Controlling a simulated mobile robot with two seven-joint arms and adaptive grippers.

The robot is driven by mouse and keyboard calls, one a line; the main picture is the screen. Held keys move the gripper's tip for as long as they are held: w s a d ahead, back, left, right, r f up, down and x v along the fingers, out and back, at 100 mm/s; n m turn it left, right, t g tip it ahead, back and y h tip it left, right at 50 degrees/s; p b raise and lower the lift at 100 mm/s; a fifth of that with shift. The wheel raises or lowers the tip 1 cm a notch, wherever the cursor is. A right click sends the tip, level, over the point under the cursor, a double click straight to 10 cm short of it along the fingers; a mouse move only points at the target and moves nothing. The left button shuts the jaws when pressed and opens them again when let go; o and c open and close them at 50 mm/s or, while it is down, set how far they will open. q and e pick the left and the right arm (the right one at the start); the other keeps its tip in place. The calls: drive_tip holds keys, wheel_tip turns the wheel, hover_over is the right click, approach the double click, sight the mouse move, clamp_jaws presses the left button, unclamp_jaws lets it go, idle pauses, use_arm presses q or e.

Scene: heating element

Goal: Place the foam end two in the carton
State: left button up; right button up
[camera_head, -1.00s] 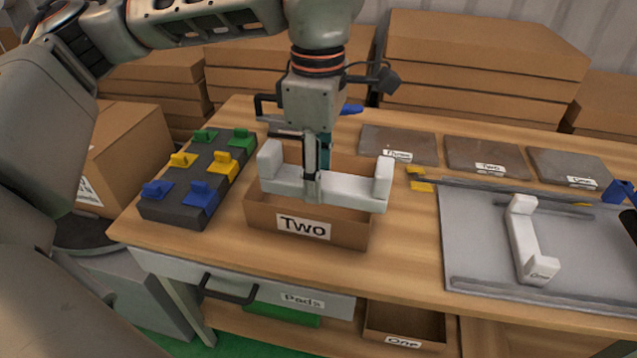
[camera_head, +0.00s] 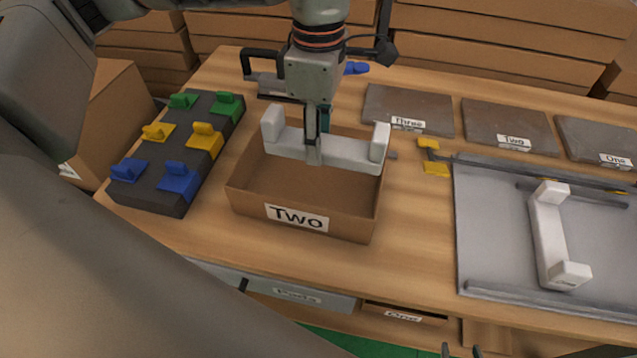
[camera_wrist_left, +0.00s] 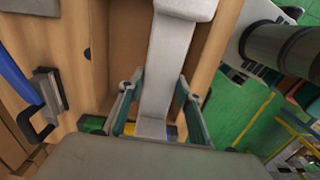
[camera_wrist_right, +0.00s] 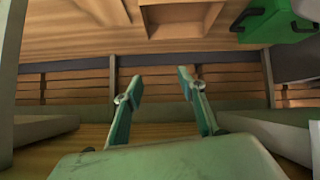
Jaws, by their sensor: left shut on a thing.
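The white foam end (camera_head: 350,153), a bar with a raised block at each end, is held by my left gripper (camera_head: 312,150), which is shut around its middle. It lies across the back part of the open carton (camera_head: 298,240) labelled "Two", seemingly above or at the rim; the exact height is hard to tell. The foam end also shows between the fingers in the left wrist view (camera_wrist_left: 172,55). The carton's visible inside is empty. My right gripper (camera_wrist_right: 160,82) is open and empty below the table edge. A second white foam end (camera_head: 549,240) lies on the grey plate.
A dark block (camera_head: 150,198) with blue, yellow and green clips stands left of the carton. Brown pads (camera_head: 408,108) labelled "Three", "Two" and "One" lie at the back right. A grey plate (camera_head: 490,240) with rails covers the right side. Bare wood lies around the carton.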

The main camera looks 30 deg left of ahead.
use_arm(q)
hover_over(318, 198)
wheel_tip(318, 198, down, 8)
drive_tip(key=shift+r+b, duration=0.1)
drive_tip(key=shift+b, duration=0.3)
drive_tip(key=shift+f, duration=0.65)
drive_tip(key=shift+f+b, duration=0.3)
drive_tip(key=shift+f, duration=1.8)
use_arm(e)
drive_tip(key=shift+w+d+f, duration=0.1)
drive_tip(key=shift+w+f, duration=0.2)
drive_tip(key=shift+w, duration=0.15)
use_arm(q)
drive_tip(key=shift+f, duration=0.15)
drive_tip(key=o, duration=1.1)
